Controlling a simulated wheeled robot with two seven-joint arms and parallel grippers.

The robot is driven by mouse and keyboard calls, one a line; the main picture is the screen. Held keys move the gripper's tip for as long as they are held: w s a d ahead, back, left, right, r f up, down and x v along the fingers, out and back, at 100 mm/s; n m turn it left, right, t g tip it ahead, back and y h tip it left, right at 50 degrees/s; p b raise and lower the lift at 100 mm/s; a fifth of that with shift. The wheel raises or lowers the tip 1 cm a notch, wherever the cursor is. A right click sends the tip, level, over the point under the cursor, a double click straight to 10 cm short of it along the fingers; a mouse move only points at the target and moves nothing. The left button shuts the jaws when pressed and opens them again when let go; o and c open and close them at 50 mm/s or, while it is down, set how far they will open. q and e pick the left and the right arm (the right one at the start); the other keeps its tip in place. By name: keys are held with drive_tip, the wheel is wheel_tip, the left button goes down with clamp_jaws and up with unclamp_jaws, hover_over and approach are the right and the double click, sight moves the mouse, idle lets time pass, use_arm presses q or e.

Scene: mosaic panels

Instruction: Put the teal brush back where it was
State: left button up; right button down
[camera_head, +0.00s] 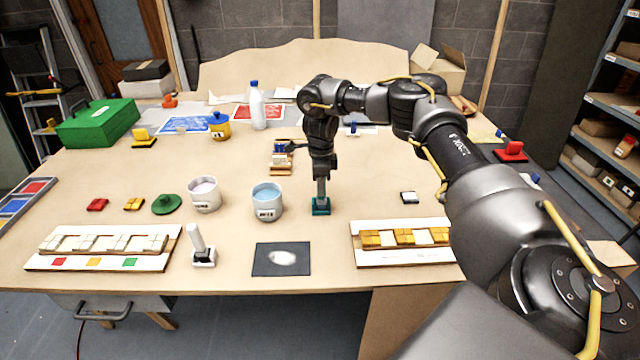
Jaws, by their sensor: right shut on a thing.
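The teal brush (320,207) stands upright at the middle of the table, just right of the pot of blue liquid (267,205). Its teal block is at the bottom, at or just above the table top; I cannot tell whether it touches. My right gripper (320,182) points straight down and is shut on the brush from above. The gripper hides the upper part of the brush. My left gripper is not in view.
A pot of pale liquid (204,198) stands further left. In front are a white-handled tool (201,248), a dark plate with a white patch (282,259), a left panel (60,262) and a right panel with yellow tiles (372,257). A wooden rack (281,168) stands behind.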

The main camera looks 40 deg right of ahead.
drive_tip(key=c, duration=1.3)
unclamp_jaws()
drive_tip(key=shift+f, duration=0.15)
drive_tip(key=shift+w+r, duration=0.1)
drive_tip(key=shift+r, duration=0.5)
wheel_tip(320, 180, up, 11)
drive_tip(key=shift+r, duration=0.1)
